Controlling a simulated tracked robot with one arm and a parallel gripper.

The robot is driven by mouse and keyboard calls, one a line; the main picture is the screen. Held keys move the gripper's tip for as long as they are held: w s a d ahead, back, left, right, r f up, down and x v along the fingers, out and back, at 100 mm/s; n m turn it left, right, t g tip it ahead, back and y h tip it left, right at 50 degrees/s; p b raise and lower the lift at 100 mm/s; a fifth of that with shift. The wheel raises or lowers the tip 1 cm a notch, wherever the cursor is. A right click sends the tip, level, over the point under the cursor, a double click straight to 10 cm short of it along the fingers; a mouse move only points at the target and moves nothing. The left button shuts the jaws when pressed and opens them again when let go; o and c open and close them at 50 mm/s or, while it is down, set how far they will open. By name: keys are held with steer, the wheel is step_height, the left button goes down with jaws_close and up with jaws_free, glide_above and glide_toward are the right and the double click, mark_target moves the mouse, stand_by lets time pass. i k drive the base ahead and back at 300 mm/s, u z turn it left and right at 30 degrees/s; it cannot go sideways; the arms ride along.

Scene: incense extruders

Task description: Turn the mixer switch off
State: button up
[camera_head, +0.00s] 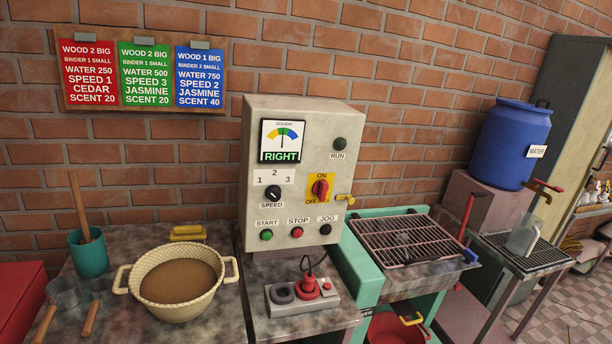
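The mixer switch (320,188) is a red rotary knob on a yellow plate, on the right half of the front of a beige control box (255,217). ON is printed above the knob and OFF at its lower left. The knob's grip looks about upright, towards ON, but it is small in the picture. A gauge (283,141) marked DOUGH is at the box's upper left, with the green word RIGHT below its dial. My gripper is not in view.
A speed knob (273,194) and START (266,236), STOP (297,232) and JOG (325,229) buttons share the panel. A small yellow-tipped part (345,198) sticks out at the box's right.

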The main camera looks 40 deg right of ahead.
mark_target(320, 189)
steer(key=z, duration=0.4)
steer(key=i, duration=1)
steer(key=z, duration=0.7)
